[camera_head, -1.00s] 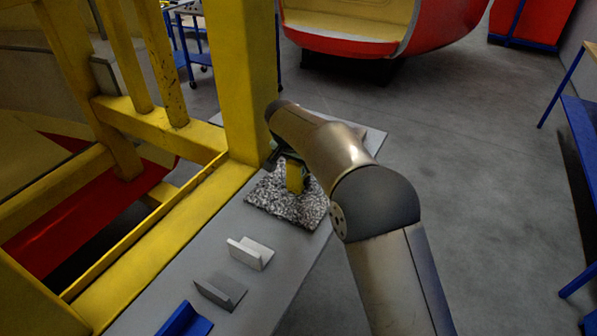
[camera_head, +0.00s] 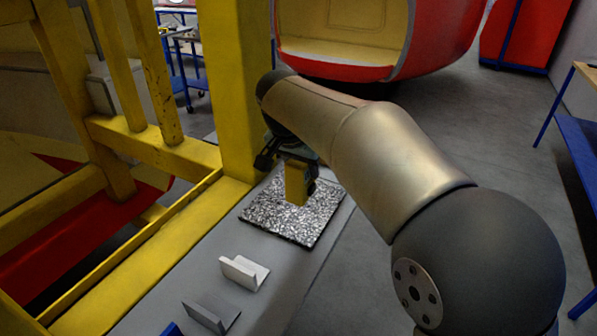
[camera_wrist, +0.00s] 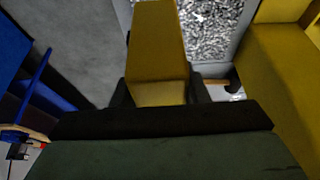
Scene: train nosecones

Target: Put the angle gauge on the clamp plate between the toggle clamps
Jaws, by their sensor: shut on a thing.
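My gripper (camera_head: 290,160) is shut on a yellow block (camera_head: 296,184), which may be the angle gauge; I cannot tell for sure. The block hangs upright over a speckled black-and-white mat (camera_head: 290,222), seemingly just above it. In the wrist view the block (camera_wrist: 158,45) sticks out between the two dark fingers (camera_wrist: 160,92), with the mat (camera_wrist: 212,28) behind it. Neither the clamp plate nor the toggle clamps can be made out; my arm covers part of the area behind the gripper.
White (camera_head: 243,272), grey (camera_head: 212,314) and blue (camera_head: 172,328) angle pieces sit in a row on the grey ledge (camera_head: 185,275). A yellow post (camera_head: 235,90) stands close left of the gripper. A red nosecone (camera_head: 435,45) is behind. Open floor lies to the right.

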